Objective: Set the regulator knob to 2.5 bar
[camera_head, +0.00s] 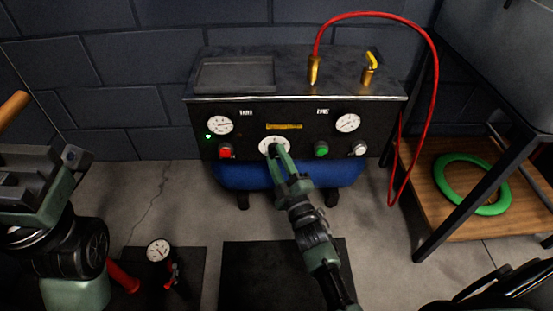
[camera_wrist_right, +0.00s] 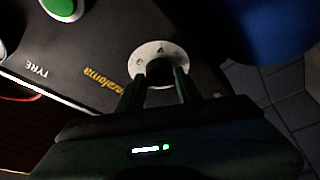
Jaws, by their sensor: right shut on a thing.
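The regulator knob sits at the centre of a round white dial (camera_head: 265,146) on the black front panel of the compressor (camera_head: 295,115). My right gripper (camera_head: 278,151) reaches up to the dial and is shut on the knob, its fingers hiding most of it. In the right wrist view the two fingers (camera_wrist_right: 160,84) straddle the knob in front of the pale dial (camera_wrist_right: 161,48); the set value cannot be read. A gauge labelled TANK (camera_head: 220,125) is at the panel's left and a gauge labelled TYRE (camera_head: 347,123) at its right.
A red button (camera_head: 225,152), a green button (camera_head: 321,149) and a silver fitting (camera_head: 359,148) flank the dial. A red hose (camera_head: 437,80) loops at the right. A floor pump gauge (camera_head: 159,250) stands at lower left. A green ring (camera_head: 443,187) lies on a wooden shelf (camera_head: 420,165).

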